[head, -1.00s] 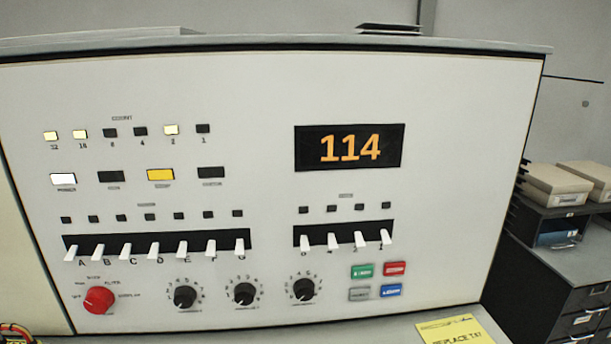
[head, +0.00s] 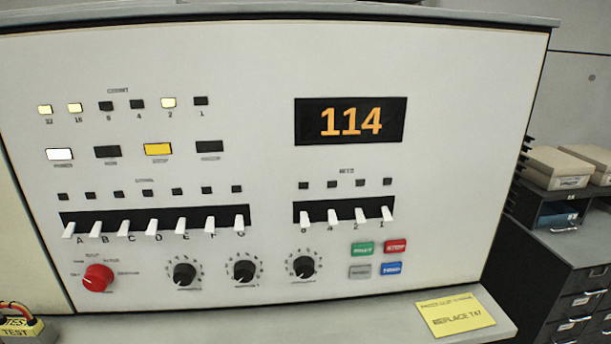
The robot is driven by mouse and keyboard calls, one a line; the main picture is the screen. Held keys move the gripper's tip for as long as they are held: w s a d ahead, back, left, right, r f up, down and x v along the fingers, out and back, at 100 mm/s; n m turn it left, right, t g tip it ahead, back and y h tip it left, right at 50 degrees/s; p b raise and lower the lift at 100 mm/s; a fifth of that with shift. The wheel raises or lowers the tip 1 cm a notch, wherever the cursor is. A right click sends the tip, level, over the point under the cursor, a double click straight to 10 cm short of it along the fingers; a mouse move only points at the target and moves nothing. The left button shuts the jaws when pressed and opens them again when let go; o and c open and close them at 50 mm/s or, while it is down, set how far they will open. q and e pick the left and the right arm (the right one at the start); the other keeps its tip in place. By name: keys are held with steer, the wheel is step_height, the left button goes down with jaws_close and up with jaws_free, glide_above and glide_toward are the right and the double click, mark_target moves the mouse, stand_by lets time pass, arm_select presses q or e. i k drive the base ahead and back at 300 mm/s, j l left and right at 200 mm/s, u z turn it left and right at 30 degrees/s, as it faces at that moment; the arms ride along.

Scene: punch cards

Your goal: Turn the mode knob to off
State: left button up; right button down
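The red round mode knob (head: 98,278) sits at the lower left of the pale control panel (head: 250,70). Small labels ring it, too blurred to read surely. I cannot tell which label the knob points at. Neither of my grippers shows in the head view, and nothing touches the knob.
Three black knobs (head: 244,272) sit right of the red one, below a row of white toggle levers (head: 152,226). Coloured buttons (head: 363,249) are at the lower right. The display (head: 351,121) reads 114. A yellow note (head: 456,314) and a yellow TEST item (head: 18,330) flank the ledge.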

mark_target(97, 277)
steer(key=u, duration=0.45)
steer(key=i+j+u, duration=0.1)
steer(key=u, duration=0.35)
steer(key=i+u, duration=0.1)
steer(key=u, duration=0.35)
